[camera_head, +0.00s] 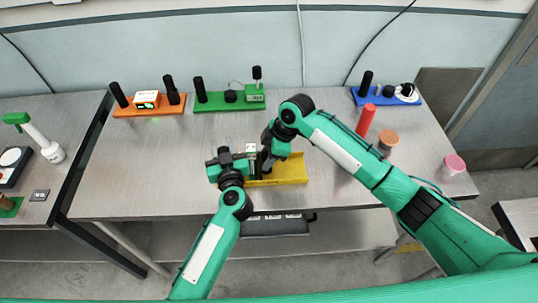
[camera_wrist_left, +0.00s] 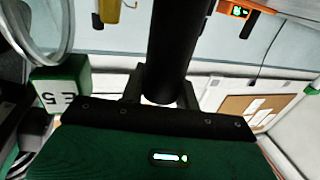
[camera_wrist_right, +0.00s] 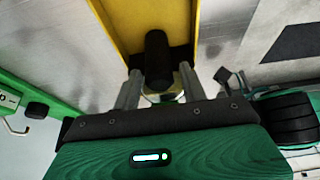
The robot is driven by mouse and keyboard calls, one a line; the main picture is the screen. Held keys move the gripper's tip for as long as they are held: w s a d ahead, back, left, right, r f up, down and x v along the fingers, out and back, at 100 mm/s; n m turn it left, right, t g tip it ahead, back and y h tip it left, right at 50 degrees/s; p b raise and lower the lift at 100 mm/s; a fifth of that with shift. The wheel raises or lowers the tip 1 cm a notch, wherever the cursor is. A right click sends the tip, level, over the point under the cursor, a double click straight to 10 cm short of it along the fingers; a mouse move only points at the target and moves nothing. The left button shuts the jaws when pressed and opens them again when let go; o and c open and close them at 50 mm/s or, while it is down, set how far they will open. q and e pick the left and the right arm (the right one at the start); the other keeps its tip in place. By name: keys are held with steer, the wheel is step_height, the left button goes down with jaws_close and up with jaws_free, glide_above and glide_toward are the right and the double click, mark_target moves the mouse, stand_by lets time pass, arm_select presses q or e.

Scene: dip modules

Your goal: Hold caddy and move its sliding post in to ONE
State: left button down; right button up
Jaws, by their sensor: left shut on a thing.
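The yellow caddy (camera_head: 285,174) stands near the front middle of the table, partly hidden by my grippers. My left gripper (camera_head: 250,164) is at its left end. In the left wrist view it is shut on a thick black upright post (camera_wrist_left: 170,50). My right gripper (camera_head: 266,160) reaches down over the caddy, close beside the left one. In the right wrist view a shorter black post (camera_wrist_right: 158,58) on the yellow caddy stands between its fingers, with gaps visible at both sides. I cannot read any position marking on the caddy.
Orange (camera_head: 150,111), green (camera_head: 228,102) and blue (camera_head: 388,98) caddies stand along the back. A red cylinder (camera_head: 365,120), an orange-brown jar (camera_head: 388,142) and a pink-lidded jar (camera_head: 453,165) are at the right. The table's left part is clear.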

steer(key=shift+o, duration=0.3)
steer(key=shift+d+r, duration=0.1)
steer(key=v, duration=1.1)
steer(key=shift+r, duration=0.4)
steer(key=shift+d, duration=0.1)
